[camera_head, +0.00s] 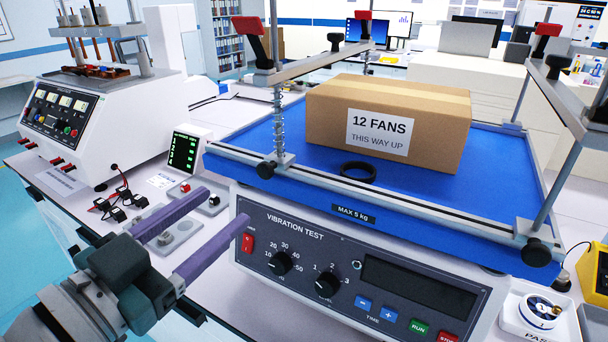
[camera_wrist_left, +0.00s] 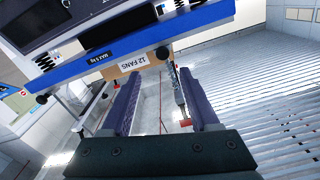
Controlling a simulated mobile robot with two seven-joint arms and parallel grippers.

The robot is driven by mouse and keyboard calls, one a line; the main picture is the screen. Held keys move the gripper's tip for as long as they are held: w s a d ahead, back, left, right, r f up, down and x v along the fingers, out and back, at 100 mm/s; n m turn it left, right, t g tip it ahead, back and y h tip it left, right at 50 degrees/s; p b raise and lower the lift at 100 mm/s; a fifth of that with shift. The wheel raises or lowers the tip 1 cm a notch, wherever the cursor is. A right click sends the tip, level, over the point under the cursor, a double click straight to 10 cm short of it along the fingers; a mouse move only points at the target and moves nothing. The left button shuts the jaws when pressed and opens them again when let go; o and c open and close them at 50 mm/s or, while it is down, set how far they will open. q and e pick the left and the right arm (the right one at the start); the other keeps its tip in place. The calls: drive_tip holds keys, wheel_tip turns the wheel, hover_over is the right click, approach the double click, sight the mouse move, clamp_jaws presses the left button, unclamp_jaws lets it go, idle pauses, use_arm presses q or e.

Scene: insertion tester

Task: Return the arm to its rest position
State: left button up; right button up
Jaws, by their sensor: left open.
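My left gripper (camera_head: 190,243) comes in from the lower left of the head view, in front of the left end of the vibration tester (camera_head: 350,270). Its two purple-grey fingers are apart with nothing between them. In the left wrist view the open fingers of the left gripper (camera_wrist_left: 163,85) also show, with an empty gap between them. My right gripper is not in either view.
A cardboard box (camera_head: 395,118) marked 12 FANS sits on the tester's blue platform (camera_head: 300,180), beside a black ring (camera_head: 357,170). Clamp bars frame the platform. A white instrument (camera_head: 95,115) and a small display unit (camera_head: 187,150) stand left. A white tray (camera_head: 512,318) is lower right.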

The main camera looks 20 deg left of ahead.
use_arm(q)
drive_tip(key=shift+s, duration=0.6)
drive_tip(key=s+d+f+g, duration=0.3)
drive_tip(key=d+f+g, duration=0.2)
drive_tip(key=d+g, duration=0.15)
drive_tip(key=s+a+n+g+y, duration=0.1)
drive_tip(key=s+n+g, duration=0.1)
drive_tip(key=s+g, duration=0.8)
wheel_tip(320, 180, up, 34)
drive_tip(key=s+t+p, duration=0.2)
drive_tip(key=p, duration=3.2)
drive_tip(key=shift+a+f, duration=0.2)
drive_tip(key=shift+f, duration=0.05)
